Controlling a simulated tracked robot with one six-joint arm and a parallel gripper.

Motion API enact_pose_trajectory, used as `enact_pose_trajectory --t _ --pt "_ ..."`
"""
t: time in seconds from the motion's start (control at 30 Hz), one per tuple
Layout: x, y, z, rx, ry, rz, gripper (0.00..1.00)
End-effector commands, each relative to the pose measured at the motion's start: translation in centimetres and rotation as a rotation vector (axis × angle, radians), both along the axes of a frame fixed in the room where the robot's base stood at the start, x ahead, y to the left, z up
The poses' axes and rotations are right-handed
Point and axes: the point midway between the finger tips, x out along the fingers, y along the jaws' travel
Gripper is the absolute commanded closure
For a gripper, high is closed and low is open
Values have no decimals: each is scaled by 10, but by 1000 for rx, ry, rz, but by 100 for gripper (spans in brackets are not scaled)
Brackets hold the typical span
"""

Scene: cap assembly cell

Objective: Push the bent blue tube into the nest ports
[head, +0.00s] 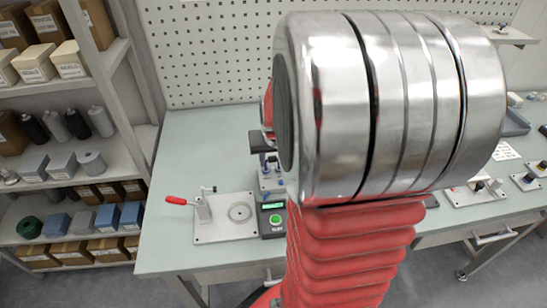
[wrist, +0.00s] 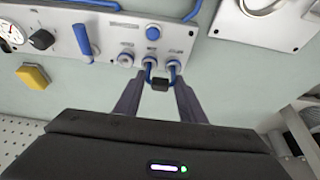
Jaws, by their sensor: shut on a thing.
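In the wrist view my gripper (wrist: 160,80) is shut on the bent blue tube (wrist: 173,75), with a dark piece (wrist: 160,85) between the two fingertips. The tube's two legs point at the nest ports (wrist: 150,64) on a pale panel (wrist: 105,37). The leg ends appear at the port mouths, but I cannot tell how deep they sit. In the head view my arm hides most of the gripper and the tube.
The panel also carries a blue lever (wrist: 82,40), a black knob (wrist: 41,39) and a gauge (wrist: 12,35). A yellow block (wrist: 34,76) lies beside it. In the head view a plate with a red-handled clamp (head: 180,201) and a green-button box (head: 273,220) stand on the bench (head: 165,245).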

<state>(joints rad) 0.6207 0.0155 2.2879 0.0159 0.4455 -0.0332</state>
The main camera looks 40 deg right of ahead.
Motion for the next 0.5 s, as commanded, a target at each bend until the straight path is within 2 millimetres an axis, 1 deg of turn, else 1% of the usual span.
enact_pose_trajectory --t 0.03,0.07,0.33,0.5 --pt "0 0 0 1 1 0 63" --pt "0 0 0 1 1 0 61" --pt "0 0 0 1 1 0 42" --pt "0 0 0 1 1 0 42"
